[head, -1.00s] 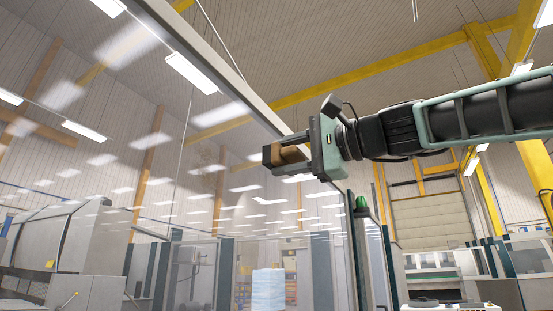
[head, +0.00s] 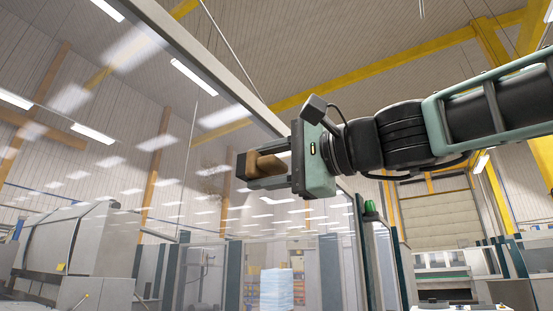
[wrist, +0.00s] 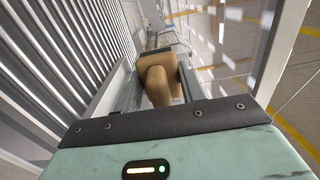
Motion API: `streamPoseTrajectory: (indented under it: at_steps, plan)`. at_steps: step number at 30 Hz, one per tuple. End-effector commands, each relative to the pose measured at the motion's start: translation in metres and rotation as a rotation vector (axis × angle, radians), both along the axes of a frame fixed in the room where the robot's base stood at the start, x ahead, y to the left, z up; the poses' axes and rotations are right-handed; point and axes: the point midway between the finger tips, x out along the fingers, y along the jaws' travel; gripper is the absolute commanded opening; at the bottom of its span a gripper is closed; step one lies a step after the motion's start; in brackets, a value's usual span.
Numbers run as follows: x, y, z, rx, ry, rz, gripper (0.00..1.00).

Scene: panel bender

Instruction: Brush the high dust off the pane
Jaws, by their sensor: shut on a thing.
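My gripper (head: 262,167) is raised in front of a large clear pane (head: 165,215) and points left toward it in the head view. It is shut on a tan-brown block-like thing, likely the brush (head: 264,164). The brush also shows between the fingers in the wrist view (wrist: 160,84); no bristles can be made out. A faint brownish speckled patch of dust (head: 208,171) shows on the pane, just left of the fingertips and at about their height. I cannot tell whether the brush touches the pane.
A grey frame bar (head: 215,60) runs slanting along the pane's top, above my gripper. A post with a green lamp (head: 370,208) stands below my arm on the right. A large grey machine (head: 65,245) shows through the pane at the left.

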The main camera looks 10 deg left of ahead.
Motion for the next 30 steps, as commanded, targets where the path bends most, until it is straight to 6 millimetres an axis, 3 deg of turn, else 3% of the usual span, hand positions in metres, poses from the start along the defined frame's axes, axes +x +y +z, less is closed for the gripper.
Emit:
streamPoseTrajectory:
  at_steps: [3, 9, 30]
  plan:
    - [-0.021, 0.006, -0.007, -0.006, 0.006, -0.003, 0.21]
    - [-0.033, 0.009, -0.019, -0.015, 0.011, -0.015, 0.21]
    - [-0.011, 0.061, -0.02, -0.015, 0.01, -0.016, 0.21]
